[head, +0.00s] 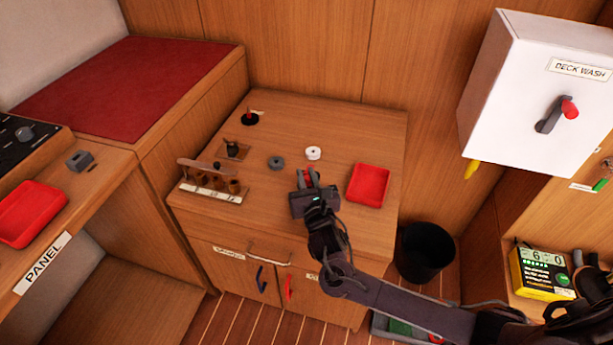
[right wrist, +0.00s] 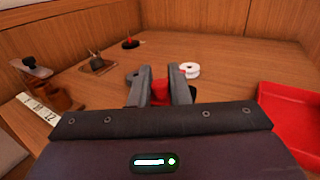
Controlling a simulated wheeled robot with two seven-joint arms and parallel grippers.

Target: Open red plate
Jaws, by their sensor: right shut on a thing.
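My right gripper (head: 309,184) is low over the wooden cabinet top, shut on a small red piece (right wrist: 159,91). Most of that piece is hidden between the fingers, so I cannot tell its full shape or whether it touches the top. The gripper also shows in the right wrist view (right wrist: 160,86). A round black plate with a red centre (head: 250,118) lies at the back left of the top and also shows in the right wrist view (right wrist: 132,43). I cannot tell which of these is the red plate. My left gripper is out of view.
A red tray (head: 368,184) lies right of the gripper. A white spool (head: 313,153) and a grey ring (head: 276,163) lie just behind it. A square fitting (head: 232,149) and a peg rack (head: 211,186) stand left. A black bin (head: 425,252) stands on the floor.

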